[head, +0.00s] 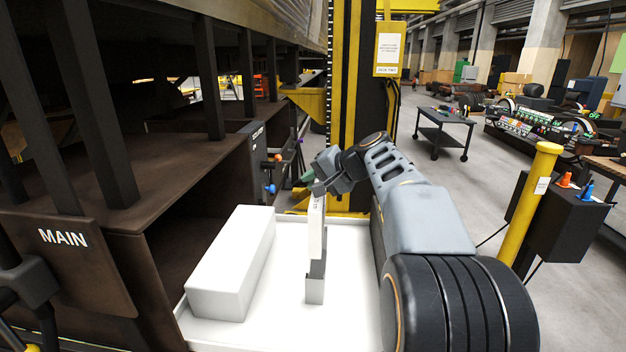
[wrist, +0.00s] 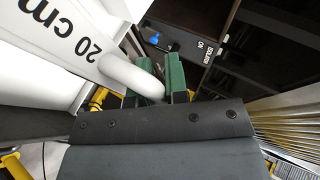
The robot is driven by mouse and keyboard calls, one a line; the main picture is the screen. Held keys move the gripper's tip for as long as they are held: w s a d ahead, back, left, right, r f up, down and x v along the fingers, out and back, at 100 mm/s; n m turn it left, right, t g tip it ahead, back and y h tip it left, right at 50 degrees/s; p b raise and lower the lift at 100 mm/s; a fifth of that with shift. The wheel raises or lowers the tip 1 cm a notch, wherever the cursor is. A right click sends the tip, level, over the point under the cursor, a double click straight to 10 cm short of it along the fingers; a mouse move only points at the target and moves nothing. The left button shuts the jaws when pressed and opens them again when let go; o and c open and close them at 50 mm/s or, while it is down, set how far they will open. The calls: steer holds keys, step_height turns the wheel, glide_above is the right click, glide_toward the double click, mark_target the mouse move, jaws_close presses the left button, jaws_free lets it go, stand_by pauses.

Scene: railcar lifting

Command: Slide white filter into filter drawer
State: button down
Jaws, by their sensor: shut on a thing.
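My gripper (head: 309,180) is above a white tray (head: 345,275) in the head view. In the wrist view its green fingers (wrist: 160,88) are shut on the rounded white handle of a white piece marked "20 cm" (wrist: 85,45). This narrow piece (head: 317,228) hangs upright below the gripper in the head view, with a grey block (head: 315,288) at its lower end. A long white block (head: 232,265) lies on the left of the tray, apart from the gripper; I cannot tell whether it or the held piece is the filter. No filter drawer is clearly identifiable.
A dark railcar underframe with a "MAIN" panel (head: 68,258) fills the left. A yellow lifting column (head: 355,110) stands behind the tray. A yellow post (head: 532,200) and black box (head: 570,225) stand at right. A dark cart (head: 441,130) stands on open floor.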

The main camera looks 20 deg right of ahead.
steer(key=shift+f+b, duration=1.75)
steer(key=shift+f, duration=0.35)
steer(key=shift+f+b, duration=4.85)
steer(key=c, duration=1.2)
jaws_free()
steer(key=shift+o, duration=0.7)
steer(key=shift+s+f, duration=0.1)
